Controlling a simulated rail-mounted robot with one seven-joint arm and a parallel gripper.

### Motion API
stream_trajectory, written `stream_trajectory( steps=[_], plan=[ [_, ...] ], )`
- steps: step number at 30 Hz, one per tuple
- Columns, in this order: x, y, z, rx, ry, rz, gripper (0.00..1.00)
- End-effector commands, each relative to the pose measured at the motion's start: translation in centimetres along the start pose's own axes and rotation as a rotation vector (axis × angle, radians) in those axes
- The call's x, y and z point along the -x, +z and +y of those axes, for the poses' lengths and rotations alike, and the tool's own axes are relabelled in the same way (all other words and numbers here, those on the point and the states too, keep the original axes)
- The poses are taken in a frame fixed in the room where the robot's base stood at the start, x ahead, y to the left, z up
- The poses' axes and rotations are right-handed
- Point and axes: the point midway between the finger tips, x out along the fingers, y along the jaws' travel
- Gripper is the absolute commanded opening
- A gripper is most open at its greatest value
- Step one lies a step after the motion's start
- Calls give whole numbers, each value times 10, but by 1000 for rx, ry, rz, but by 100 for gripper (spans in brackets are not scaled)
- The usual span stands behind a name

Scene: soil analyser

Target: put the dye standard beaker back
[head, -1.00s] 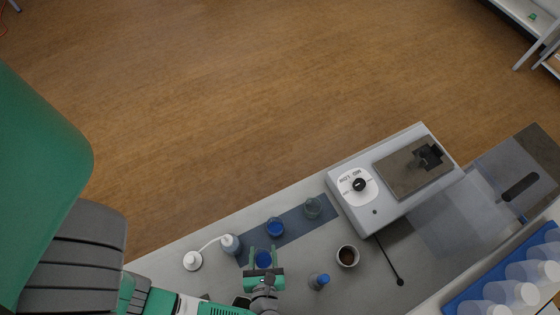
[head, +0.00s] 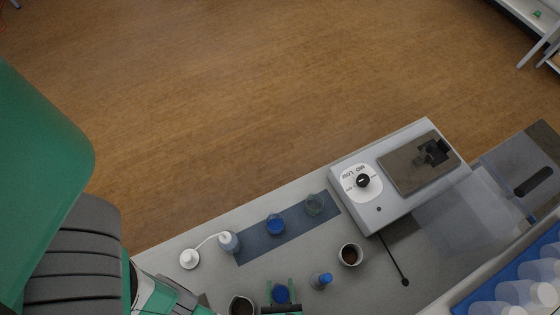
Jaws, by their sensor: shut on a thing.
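My gripper (head: 281,291), at the bottom of the head view, is shut on a small beaker of dark blue liquid (head: 281,295). Its green fingers stand on either side of the beaker. The beaker is nearer the bottom of the picture than the blue-grey mat (head: 255,249) and clear of it; its height over the bench cannot be told. A second beaker with blue liquid (head: 276,226) stands on the middle of the mat. A clear beaker (head: 314,206) stands at the mat's right end. No label shows which is the dye standard.
A grey instrument (head: 397,180) stands beyond the mat's right end.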

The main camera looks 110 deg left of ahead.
Motion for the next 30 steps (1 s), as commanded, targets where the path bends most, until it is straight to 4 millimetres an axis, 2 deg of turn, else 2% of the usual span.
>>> stream_trajectory(
  steps=[9, 10, 13, 30],
  plan=[
    [-1, -3, 0, -1, -1, 0, 7],
    [-1, -3, 0, -1, -1, 1, 48],
    [-1, -2, 0, -1, 0, 1, 68],
    [3, 2, 0, 1, -1, 1, 68]
  ],
)
